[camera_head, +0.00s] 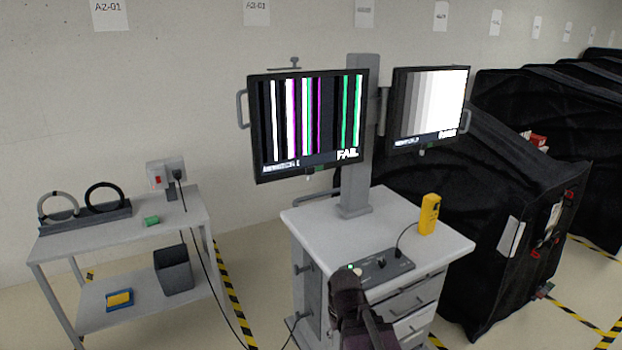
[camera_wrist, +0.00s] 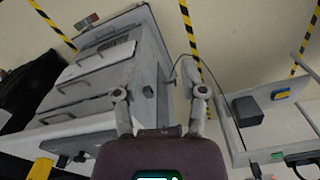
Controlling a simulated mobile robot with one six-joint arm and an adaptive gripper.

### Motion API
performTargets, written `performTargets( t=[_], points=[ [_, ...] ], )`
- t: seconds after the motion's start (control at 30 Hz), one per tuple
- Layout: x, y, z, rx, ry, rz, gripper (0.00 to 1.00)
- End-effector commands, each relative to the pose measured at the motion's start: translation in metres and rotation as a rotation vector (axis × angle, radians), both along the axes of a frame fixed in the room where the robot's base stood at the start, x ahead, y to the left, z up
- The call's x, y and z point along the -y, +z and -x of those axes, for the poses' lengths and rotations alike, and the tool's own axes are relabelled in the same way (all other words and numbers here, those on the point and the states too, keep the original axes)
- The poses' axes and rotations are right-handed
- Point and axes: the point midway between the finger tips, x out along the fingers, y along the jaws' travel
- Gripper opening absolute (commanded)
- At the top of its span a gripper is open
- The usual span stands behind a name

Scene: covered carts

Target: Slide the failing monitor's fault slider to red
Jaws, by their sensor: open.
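The left monitor (camera_head: 308,125) shows colored vertical bars and the word FAIL. The right monitor (camera_head: 430,105) shows a grey gradient; its label is too small to read surely. A small piece (camera_head: 295,62) stands on a thin bar above the left monitor, and a small pale tab (camera_head: 308,178) hangs under its lower edge. I cannot tell which is the fault slider, nor its color setting. My gripper (camera_head: 350,300) is at the cart's front edge, below and apart from the monitors; its fingertips are unclear there. In the wrist view my gripper (camera_wrist: 161,92) is open and empty, fingers spread.
The white cart (camera_head: 310,225) carries the monitor post, a yellow handheld device (camera_head: 429,214) and a dark control box (camera_head: 372,268) beside my gripper. A side table (camera_head: 185,215) stands at left. Black covered carts (camera_head: 490,210) crowd the right. Air before the left monitor looks clear.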

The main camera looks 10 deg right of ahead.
Motion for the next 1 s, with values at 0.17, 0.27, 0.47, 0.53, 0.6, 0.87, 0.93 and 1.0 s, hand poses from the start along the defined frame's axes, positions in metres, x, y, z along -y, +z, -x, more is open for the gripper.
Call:
performTargets(
  t=[0.17,0.27,0.47,0.53,0.6,0.87,0.93,1.0],
  points=[
    [-0.006,0.003,-0.011,0.031,0.037,-0.043,0.54],
    [-0.018,0.006,-0.026,0.078,0.091,-0.099,0.54],
    [-0.041,0.026,-0.076,0.261,0.239,-0.264,0.54],
    [-0.049,0.037,-0.098,0.353,0.293,-0.326,0.54],
    [-0.056,0.051,-0.121,0.455,0.342,-0.380,0.54],
    [-0.061,0.115,-0.202,0.869,0.443,-0.487,0.54],
    [-0.056,0.134,-0.222,0.981,0.448,-0.489,0.54],
    [-0.048,0.153,-0.242,1.089,0.441,-0.479,0.54]
  ],
)
